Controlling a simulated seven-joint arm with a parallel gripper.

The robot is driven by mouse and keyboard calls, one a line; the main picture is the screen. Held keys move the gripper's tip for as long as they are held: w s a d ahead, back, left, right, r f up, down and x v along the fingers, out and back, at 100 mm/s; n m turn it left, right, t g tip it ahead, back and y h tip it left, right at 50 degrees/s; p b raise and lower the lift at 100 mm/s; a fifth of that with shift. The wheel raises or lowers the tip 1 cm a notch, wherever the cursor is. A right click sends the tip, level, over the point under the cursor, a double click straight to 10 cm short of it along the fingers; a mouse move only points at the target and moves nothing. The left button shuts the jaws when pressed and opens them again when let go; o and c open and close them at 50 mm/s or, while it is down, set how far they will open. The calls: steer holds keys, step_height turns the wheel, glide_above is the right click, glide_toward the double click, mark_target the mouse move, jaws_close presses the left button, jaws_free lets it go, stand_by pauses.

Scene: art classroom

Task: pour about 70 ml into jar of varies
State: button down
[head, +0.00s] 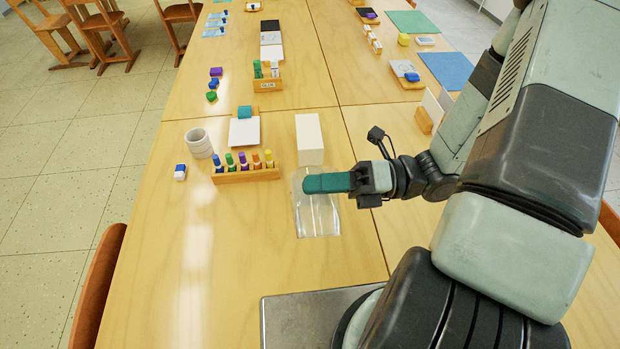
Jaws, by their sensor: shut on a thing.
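My gripper (312,184), with teal fingers, reaches in from the right over the near part of the table. It is shut on a clear, see-through vessel (318,216), whose upper part the fingers partly cover. The vessel looks about upright; I cannot tell whether it touches the table or how much liquid is in it. A white ribbed round container (198,143) stands at the left, apart from the gripper; it may be the jar, but I cannot tell. Its inside is not clear to see.
A tall white block (310,138) stands just behind the vessel. A wooden rack (247,175) of coloured markers lies to its left, with a small blue-and-white item (180,172) beyond. A white pad (244,131) is behind the rack. The table's near left is clear.

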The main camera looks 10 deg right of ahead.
mark_target(323, 218)
steer(key=shift+w+r+m+p, duration=0.6)
steer(key=shift+w+m+p, duration=0.25)
steer(key=shift+p, duration=0.3)
stand_by(1.8)
steer(key=s+f+n, duration=0.1)
steer(key=n, duration=0.1)
steer(key=s+f+n, duration=0.2)
steer(key=shift+s+g, duration=0.3)
steer(key=shift+s+f+n, duration=0.6)
steer(key=shift+f+n, duration=0.35)
stand_by(1.0)
steer(key=shift+s+f+n+b, duration=0.35)
steer(key=shift+f+n, duration=0.05)
steer(key=s+f+n+b, duration=0.2)
steer(key=s+f+n, duration=0.5)
steer(key=f+n, duration=0.1)
steer(key=shift+s+f+n+g+h, duration=0.3)
steer(key=shift+s+f+n, duration=0.1)
steer(key=shift+f, duration=0.45)
